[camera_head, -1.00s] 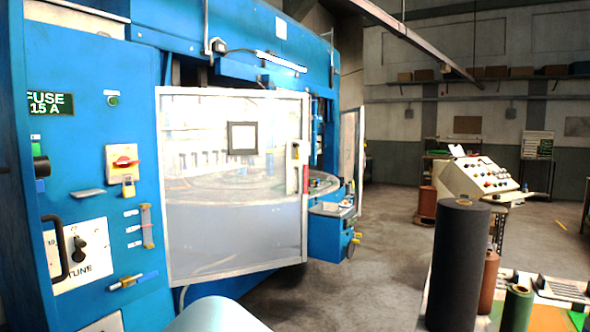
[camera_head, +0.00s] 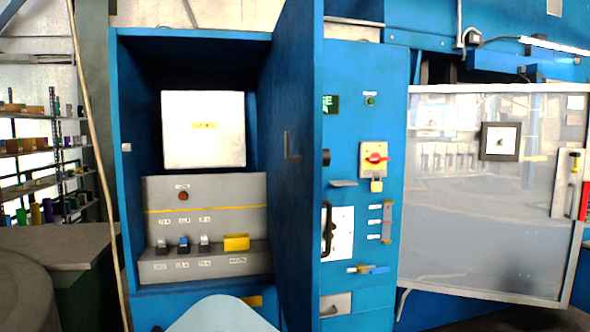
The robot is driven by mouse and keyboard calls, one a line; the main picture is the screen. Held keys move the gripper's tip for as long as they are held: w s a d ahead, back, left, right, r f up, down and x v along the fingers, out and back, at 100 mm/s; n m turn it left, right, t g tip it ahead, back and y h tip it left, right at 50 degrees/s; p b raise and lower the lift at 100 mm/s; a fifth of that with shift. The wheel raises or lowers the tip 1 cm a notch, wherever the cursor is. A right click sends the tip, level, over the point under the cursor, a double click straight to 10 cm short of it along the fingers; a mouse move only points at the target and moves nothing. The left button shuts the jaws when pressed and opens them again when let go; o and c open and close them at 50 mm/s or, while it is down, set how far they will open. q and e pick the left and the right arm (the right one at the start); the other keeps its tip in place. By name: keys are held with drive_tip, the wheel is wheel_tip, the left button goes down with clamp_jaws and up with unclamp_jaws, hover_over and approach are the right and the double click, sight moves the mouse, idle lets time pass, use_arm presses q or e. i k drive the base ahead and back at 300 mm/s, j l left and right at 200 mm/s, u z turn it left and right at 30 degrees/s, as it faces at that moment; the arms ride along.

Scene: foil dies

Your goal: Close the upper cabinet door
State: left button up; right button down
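The blue upper cabinet (camera_head: 193,39) stands left of centre with its inside exposed. Its blue door (camera_head: 300,120) stands open at the cabinet's right side and is seen nearly edge-on. A small dark L-shaped handle (camera_head: 291,147) shows on the door's left-facing side. Inside the cabinet are a white panel (camera_head: 203,148) and a grey switch box (camera_head: 205,204) with several small switches and a yellow block (camera_head: 236,242). Neither of my grippers is in view.
A blue control panel (camera_head: 366,75) with a red rotary switch (camera_head: 375,158) is right of the door. A large translucent guard door (camera_head: 480,215) is further right. A thin cable (camera_head: 92,150) hangs left of the cabinet.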

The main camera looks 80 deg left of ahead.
sight(297, 34)
drive_tip(key=i+j+u, duration=0.15)
drive_tip(key=u, duration=1.35)
drive_tip(key=i+u, duration=0.1)
drive_tip(key=u, duration=0.35)
drive_tip(key=i+l+u, duration=0.1)
drive_tip(key=u, duration=0.4)
drive_tip(key=i+l+u, duration=0.15)
drive_tip(key=u, duration=0.3)
drive_tip(key=i+l+u, duration=0.15)
drive_tip(key=l+u, duration=0.2)
drive_tip(key=i+l+u, duration=0.1)
drive_tip(key=l+u, duration=0.2)
drive_tip(key=i+l, duration=0.1)
drive_tip(key=l, duration=0.25)
drive_tip(key=i+l+u, duration=0.1)
drive_tip(key=l, duration=0.3)
